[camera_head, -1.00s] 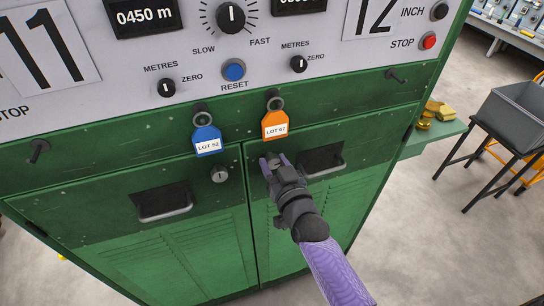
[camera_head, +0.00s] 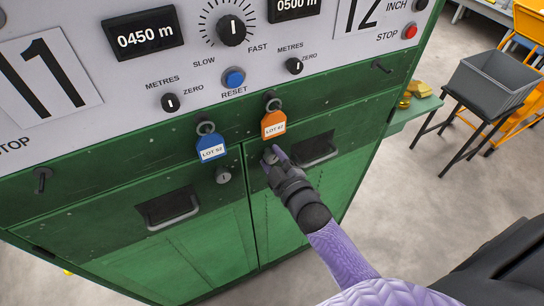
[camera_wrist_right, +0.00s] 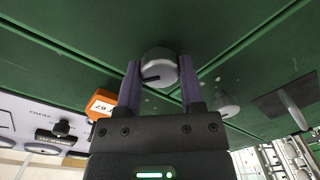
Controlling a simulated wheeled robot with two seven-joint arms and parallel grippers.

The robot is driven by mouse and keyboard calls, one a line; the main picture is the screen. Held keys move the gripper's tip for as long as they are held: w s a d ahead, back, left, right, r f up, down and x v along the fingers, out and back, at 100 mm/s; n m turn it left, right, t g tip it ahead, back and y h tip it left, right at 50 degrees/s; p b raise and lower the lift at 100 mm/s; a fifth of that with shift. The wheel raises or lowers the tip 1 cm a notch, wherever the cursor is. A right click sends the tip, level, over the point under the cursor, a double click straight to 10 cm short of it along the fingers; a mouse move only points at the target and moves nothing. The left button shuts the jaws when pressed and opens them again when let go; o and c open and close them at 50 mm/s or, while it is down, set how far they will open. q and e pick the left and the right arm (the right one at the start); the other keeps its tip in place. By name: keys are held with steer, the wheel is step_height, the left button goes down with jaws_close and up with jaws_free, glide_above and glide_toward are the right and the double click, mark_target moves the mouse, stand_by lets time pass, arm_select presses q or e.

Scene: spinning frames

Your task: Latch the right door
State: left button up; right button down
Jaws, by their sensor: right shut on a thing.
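The right door (camera_head: 275,222) is a green cabinet door that looks closed, flush beside the left door (camera_head: 190,250). Its latch is a round grey knob near its upper left corner. My right gripper (camera_head: 273,156) is at this knob and largely hides it in the head view. In the right wrist view the latch knob (camera_wrist_right: 158,66) sits between the two purple fingers (camera_wrist_right: 158,82), shut on its sides. A dark line on the knob's face lies near level in that view, slightly tilted. My left gripper is not in view.
The left door's latch knob (camera_head: 223,175) is close by on the left. A blue tag (camera_head: 211,147) and an orange tag (camera_head: 273,124) hang just above the knobs. The right door's recessed handle (camera_head: 316,150) is beside my gripper. A grey bin (camera_head: 494,82) stands at the right.

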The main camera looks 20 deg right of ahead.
steer(key=n, duration=0.3)
steer(key=shift+f+n+h, duration=0.1)
steer(key=shift+n+h, duration=0.2)
steer(key=shift+n, duration=1.3)
steer(key=shift+c, duration=1.1)
jaws_free()
steer(key=s, duration=1)
steer(key=shift+r+b, duration=0.25)
steer(key=shift+b, duration=0.05)
